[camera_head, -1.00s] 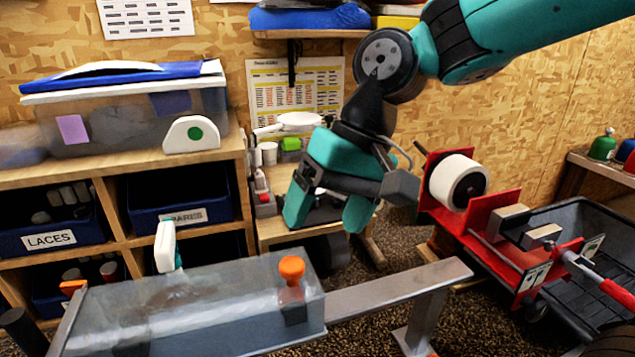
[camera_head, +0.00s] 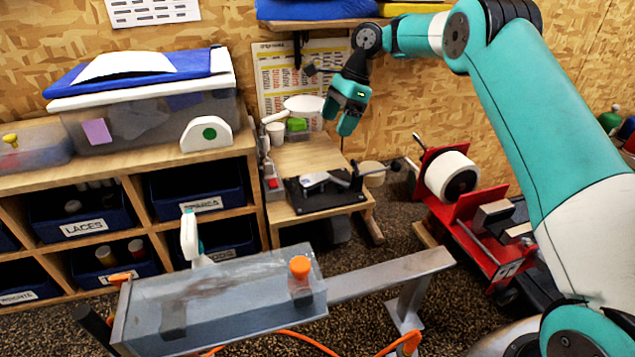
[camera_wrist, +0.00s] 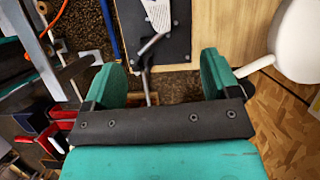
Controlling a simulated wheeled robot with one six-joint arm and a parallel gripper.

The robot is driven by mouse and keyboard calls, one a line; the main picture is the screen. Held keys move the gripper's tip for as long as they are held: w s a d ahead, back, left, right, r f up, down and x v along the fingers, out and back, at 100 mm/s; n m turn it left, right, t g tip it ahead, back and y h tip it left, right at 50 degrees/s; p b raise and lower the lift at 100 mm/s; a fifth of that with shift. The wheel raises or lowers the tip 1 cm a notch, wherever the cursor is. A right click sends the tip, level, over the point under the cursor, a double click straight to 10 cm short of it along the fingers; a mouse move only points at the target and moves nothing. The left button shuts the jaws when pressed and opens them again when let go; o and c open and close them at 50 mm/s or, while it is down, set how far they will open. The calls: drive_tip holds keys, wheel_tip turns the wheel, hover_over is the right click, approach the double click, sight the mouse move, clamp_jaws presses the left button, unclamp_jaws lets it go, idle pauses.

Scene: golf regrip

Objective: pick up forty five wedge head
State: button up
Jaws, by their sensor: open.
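A silver-grey wedge head (camera_head: 314,179) lies on a black mat (camera_head: 345,198) on the small wooden table. In the wrist view the wedge head (camera_wrist: 158,14) shows its grooved face at the top edge, partly cut off, with its bent neck pointing down between my fingers. My gripper (camera_head: 340,122) hangs above the back of this table, fingers down, apart from the head. In the wrist view my gripper (camera_wrist: 160,75) is open, with nothing between its fingers. No marking that gives the loft is readable.
A white round-headed thing with a handle (camera_head: 303,105) stands at the table's back, close to my right finger in the wrist view. A red stand (camera_head: 475,225) with a white roll is to the right. A grey bench fixture (camera_head: 220,295) fills the front. Shelving stands left.

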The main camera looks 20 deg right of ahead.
hover_over(312, 179)
drive_tip(key=d, duration=0.3)
drive_tip(key=f, duration=0.9)
drive_tip(key=shift+w+a, duration=0.15)
drive_tip(key=shift+w, duration=0.2)
drive_tip(key=shift+s+a+f+p, duration=0.15)
drive_tip(key=shift+a+f+p, duration=0.15)
drive_tip(key=shift+p, duration=0.2)
drive_tip(key=shift+p+x, duration=1.25)
drive_tip(key=shift+x, duration=1.05)
drive_tip(key=shift+s, duration=0.15)
drive_tip(key=shift+c, duration=0.3)
drive_tip(key=c, duration=0.9)
